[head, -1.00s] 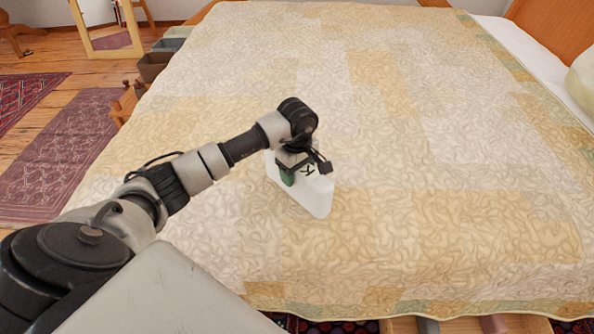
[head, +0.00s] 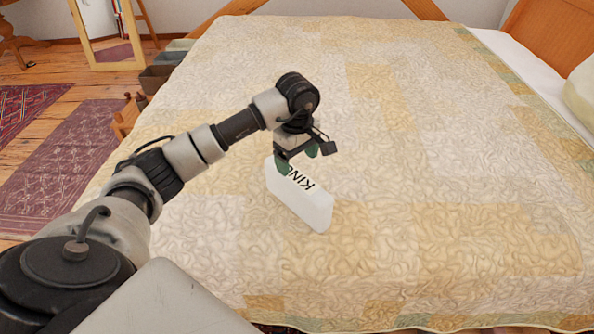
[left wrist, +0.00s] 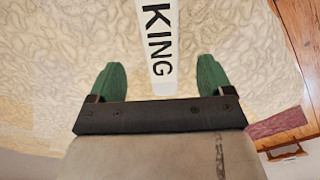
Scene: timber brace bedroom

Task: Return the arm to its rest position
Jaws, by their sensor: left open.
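My left arm (head: 200,150) reaches in from the left over the bed. My left gripper (head: 298,162) is open, its green fingertips apart and pointing down. The right gripper is in neither view.
A bed with a patchwork quilt (head: 420,170) fills most of the view, with broad free room around the box. A pillow (head: 582,90) is at the right edge. A mirror (head: 100,30), a brown bin (head: 155,78) and rugs (head: 70,170) are on the floor at left.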

